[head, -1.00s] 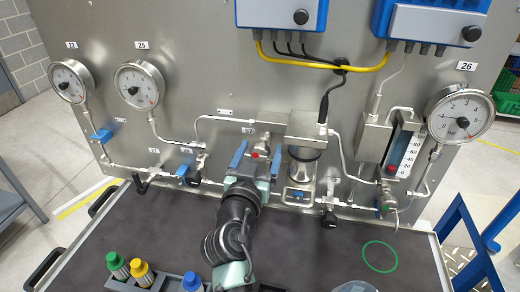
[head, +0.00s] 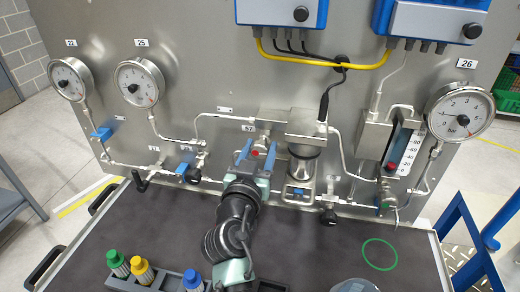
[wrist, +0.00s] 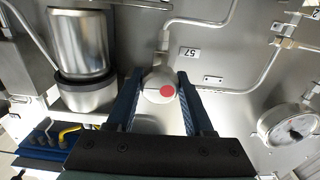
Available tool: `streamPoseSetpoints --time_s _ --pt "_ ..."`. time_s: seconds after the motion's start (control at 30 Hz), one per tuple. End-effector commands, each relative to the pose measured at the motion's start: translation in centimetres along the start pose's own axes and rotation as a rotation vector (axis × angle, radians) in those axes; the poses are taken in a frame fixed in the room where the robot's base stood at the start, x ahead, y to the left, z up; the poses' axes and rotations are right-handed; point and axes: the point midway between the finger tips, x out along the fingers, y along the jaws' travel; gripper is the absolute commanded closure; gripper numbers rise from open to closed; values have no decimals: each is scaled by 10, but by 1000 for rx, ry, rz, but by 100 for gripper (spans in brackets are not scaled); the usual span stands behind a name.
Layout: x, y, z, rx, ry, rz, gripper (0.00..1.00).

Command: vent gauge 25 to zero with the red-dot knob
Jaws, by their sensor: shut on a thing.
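Gauge 25 (head: 140,83) is a round white dial in a steel rim at the upper left of the panel, its label above it. Its needle is too small to read surely. The red-dot knob (wrist: 158,88) is pale and rounded, with a red dot on its face, near the tag 57. It also shows in the head view (head: 255,153). My gripper (wrist: 160,95) is shut on this knob, one blue finger on each side. In the head view my gripper (head: 257,158) reaches up to it from below.
Left of the knob, a valve with a black handle (head: 194,176) sits on the pipe. To its right is a steel cylinder (head: 304,165). Gauge 26 (head: 461,112) is at the far right.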

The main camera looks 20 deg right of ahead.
Motion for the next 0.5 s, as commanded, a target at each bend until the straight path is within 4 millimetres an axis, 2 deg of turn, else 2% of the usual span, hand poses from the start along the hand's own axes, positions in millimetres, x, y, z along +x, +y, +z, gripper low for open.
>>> streamPoseSetpoints --time_s 0.27,0.5 --pt "0 0 1 -149 0 -1 100" --pt "0 -1 0 -366 -1 -1 100"
